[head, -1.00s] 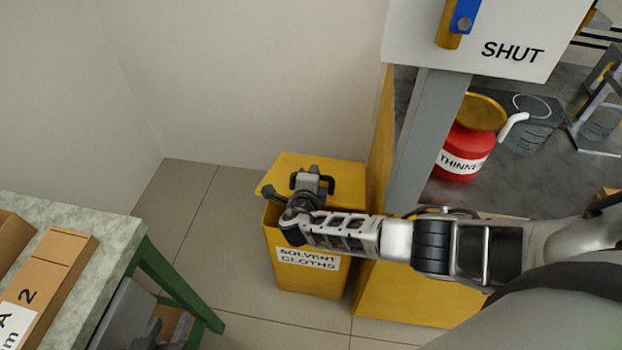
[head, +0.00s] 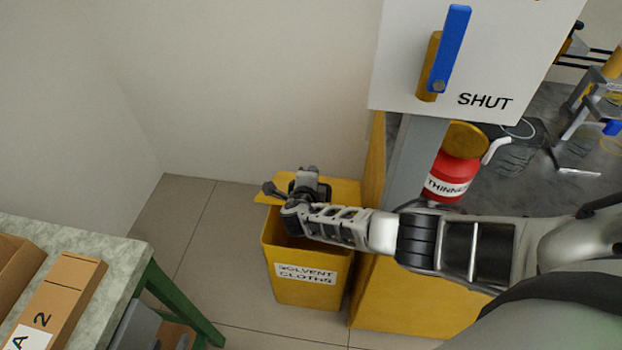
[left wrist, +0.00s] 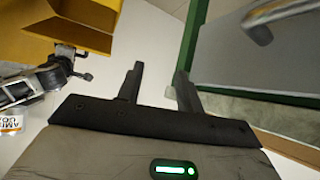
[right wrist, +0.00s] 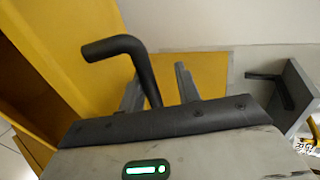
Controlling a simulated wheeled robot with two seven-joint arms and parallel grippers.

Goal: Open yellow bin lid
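The yellow bin (head: 310,280) with the "SOLVENT CLOTHS" label stands on the floor, and its dark opening shows at the front top. Its yellow lid (head: 343,190) is partly raised. My right gripper (head: 303,187) is at the lid, its arm coming in from the right. In the right wrist view, the black bent handle (right wrist: 120,45) passes by the right gripper's fingers (right wrist: 158,78), which stand apart; contact is unclear. The left wrist view shows the bin (left wrist: 80,30) at top left. My left gripper (left wrist: 160,85) is open and empty, outside the head view.
A green-legged table (head: 100,240) with cardboard boxes stands at the left. A yellow cabinet (head: 400,305) is right of the bin. Above it are a red thinner can (head: 457,175) and a "SHUT" panel (head: 475,60) with a blue lever. Floor is free between table and bin.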

